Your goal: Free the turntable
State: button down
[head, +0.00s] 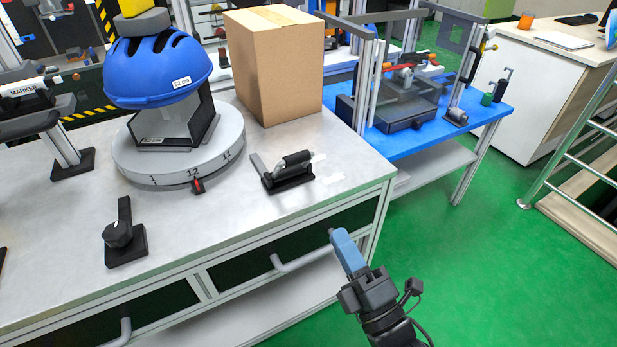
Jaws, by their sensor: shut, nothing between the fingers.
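The turntable (130,165) is a round grey disc with numbers on its rim, on the metal workbench at the left. A red pointer (198,185) sits at its front edge, near the number 12. A blue helmet (158,68) rests on a dark stand (175,125) on the disc. A black lever on a square base (123,235) stands in front of it, handle upward. A clamp-like device with a black grip (285,170) lies to its right. My gripper (338,236), with blue fingers, is shut and empty, apart from these, off the bench's front right edge.
A cardboard box (275,75) stands behind the clamp-like device. A marker holder (45,125) is at the left. Drawer handles (305,258) project from the bench front. A blue table (430,130) with a fixture stands behind right; green floor (480,260) is open at right.

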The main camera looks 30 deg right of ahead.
jog(key=p+x, duration=0.1)
jog(key=x, duration=1.3)
jog(key=shift+r+p, duration=0.15)
jog(key=shift+p, duration=0.3)
